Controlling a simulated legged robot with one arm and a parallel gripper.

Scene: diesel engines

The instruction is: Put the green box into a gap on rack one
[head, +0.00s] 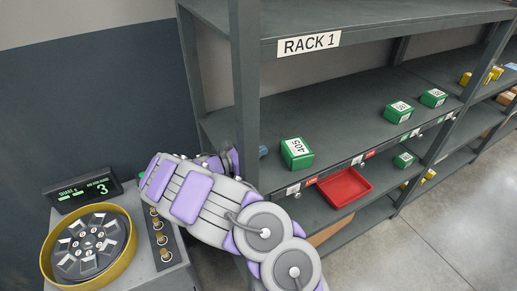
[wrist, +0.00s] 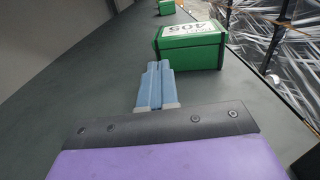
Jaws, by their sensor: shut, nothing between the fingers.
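A green box (head: 297,153) with a white label reading 405 stands on the middle shelf of rack one (head: 309,44), near the shelf's front edge. In the wrist view the same green box (wrist: 191,46) sits just beyond my fingertips, slightly right. My gripper (wrist: 158,68) is shut, its two blue fingers together with nothing between them. It is low over the shelf surface; whether the tips touch the box I cannot tell. In the head view my arm and the rack post hide most of the gripper. Two more green boxes (head: 398,111) (head: 434,98) stand farther right on the same shelf.
A red tray (head: 344,187) lies on the shelf below, with another green box (head: 403,160) to its right. A console with a round yellow-rimmed device (head: 88,247) and a display (head: 82,190) stands at left. The shelf between the green boxes is clear.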

